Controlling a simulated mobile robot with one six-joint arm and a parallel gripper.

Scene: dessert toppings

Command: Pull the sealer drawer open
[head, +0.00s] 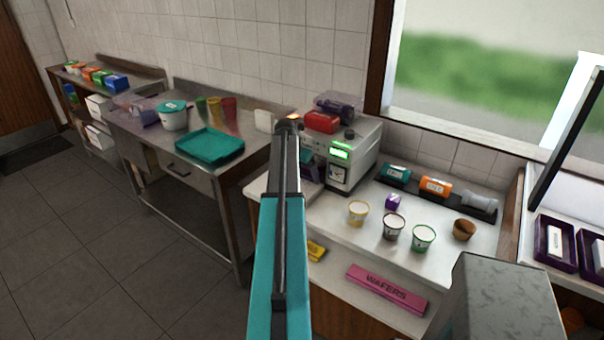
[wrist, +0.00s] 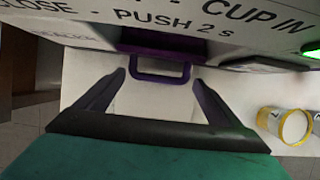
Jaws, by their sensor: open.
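The sealer (head: 352,150) is a light grey machine with a lit green display, standing on the white counter in the head view. In the wrist view, its front panel (wrist: 150,22) carries the words "PUSH 2 s" and "CUP IN". Below the panel is the purple drawer (wrist: 150,42) with a purple loop handle (wrist: 166,76). My gripper (wrist: 158,80) is open, with one dark finger on each side of the handle and its tips close to it. I cannot tell whether they touch it. In the head view my arm hides much of the gripper and drawer.
A yellow-rimmed cup (head: 358,212) stands on the counter to the right; it also shows in the wrist view (wrist: 290,126). A steel table with a teal tray (head: 210,146) stands left.

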